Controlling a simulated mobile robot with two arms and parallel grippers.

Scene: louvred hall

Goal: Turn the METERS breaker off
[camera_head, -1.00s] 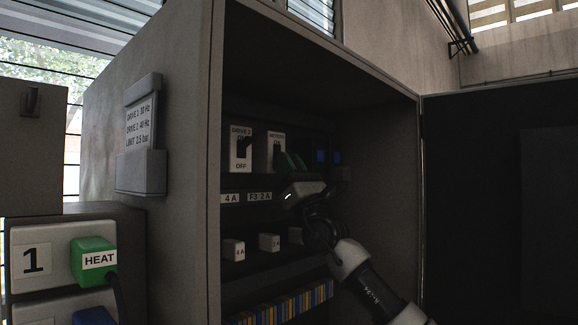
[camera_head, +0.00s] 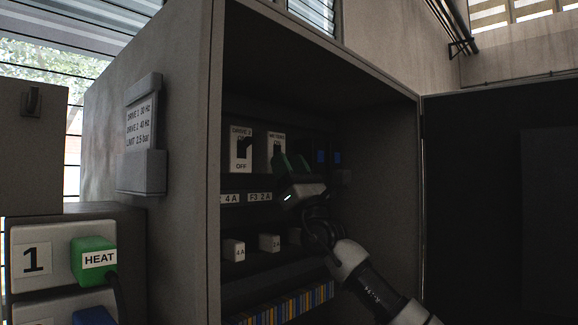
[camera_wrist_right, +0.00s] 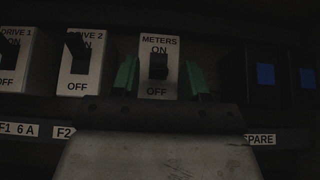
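The METERS breaker (camera_wrist_right: 159,90) is a white plate with a dark lever, ON above and OFF below. In the right wrist view its lever sits below the ON label, with OFF visible beneath; its exact tilt is hard to tell. The plate also shows in the head view (camera_head: 276,150), its lower part hidden by my gripper. My right gripper (camera_wrist_right: 160,78) is open, its green fingers apart on either side of the plate, with nothing between them that looks clamped. It shows in the head view (camera_head: 292,166) just below and right of the lever. My left gripper is out of view.
The DRIVE 2 breaker (camera_wrist_right: 83,75) is close on the left, its lever up, with DRIVE 1 (camera_wrist_right: 12,65) beyond. Blue-marked blocks (camera_wrist_right: 265,75) stand right. Fuses (camera_head: 233,249) sit below. The cabinet's left wall (camera_head: 214,180) bounds the space; its upper interior is clear.

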